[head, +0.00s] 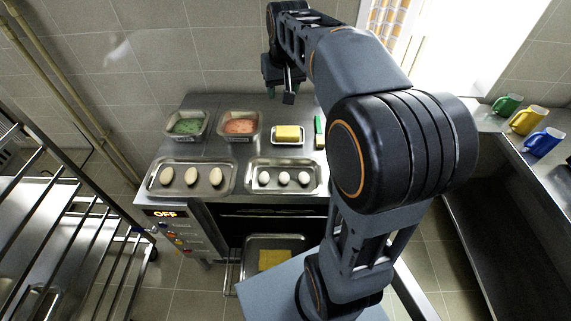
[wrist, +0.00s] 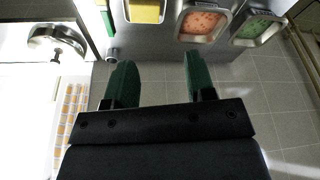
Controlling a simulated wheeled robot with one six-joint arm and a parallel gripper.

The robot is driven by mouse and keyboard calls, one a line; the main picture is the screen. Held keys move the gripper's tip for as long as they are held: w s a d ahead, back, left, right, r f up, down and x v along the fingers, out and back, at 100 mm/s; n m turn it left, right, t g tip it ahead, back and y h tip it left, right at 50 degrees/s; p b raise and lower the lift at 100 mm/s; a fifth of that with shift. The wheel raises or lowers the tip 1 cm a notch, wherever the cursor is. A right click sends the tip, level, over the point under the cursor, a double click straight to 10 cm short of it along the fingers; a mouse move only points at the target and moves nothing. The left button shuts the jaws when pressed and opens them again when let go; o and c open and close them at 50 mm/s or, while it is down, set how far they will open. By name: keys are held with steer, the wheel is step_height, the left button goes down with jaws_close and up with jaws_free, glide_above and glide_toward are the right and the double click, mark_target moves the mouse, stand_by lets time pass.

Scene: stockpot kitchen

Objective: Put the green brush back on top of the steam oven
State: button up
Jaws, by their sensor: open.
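The steam oven (head: 225,150) stands in the middle of the head view, its display reading OFF. A narrow green thing that looks like the green brush (head: 319,128) lies on its top at the right edge, beside the yellow block; my arm hides part of that area. In the wrist view the green brush (wrist: 106,20) shows at the top, left of the yellow block. My gripper (head: 284,88) is above the back edge of the oven top, apart from the brush. In the wrist view its green fingers (wrist: 158,72) are spread with nothing between them.
The oven top holds a green-filled pan (head: 187,124), a red-filled pan (head: 240,126), a yellow block (head: 288,133) and two trays with pale rounded items. The oven front is open, with a tray (head: 285,243) inside. A rack (head: 60,240) stands left; mugs (head: 526,119) stand right.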

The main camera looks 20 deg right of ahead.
steer(key=s+a+f, duration=0.3)
steer(key=s, duration=0.5)
steer(key=s+a+f+n+t, duration=0.1)
steer(key=s+a+f, duration=0.3)
steer(key=s, duration=0.5)
steer(key=shift+n+t+y, duration=0.3)
steer(key=shift+s+a+f, duration=0.1)
steer(key=shift+s+f, duration=0.1)
steer(key=shift+s, duration=0.1)
steer(key=shift+c, duration=0.4)
steer(key=shift+s+a, duration=0.1)
steer(key=shift+c, duration=0.3)
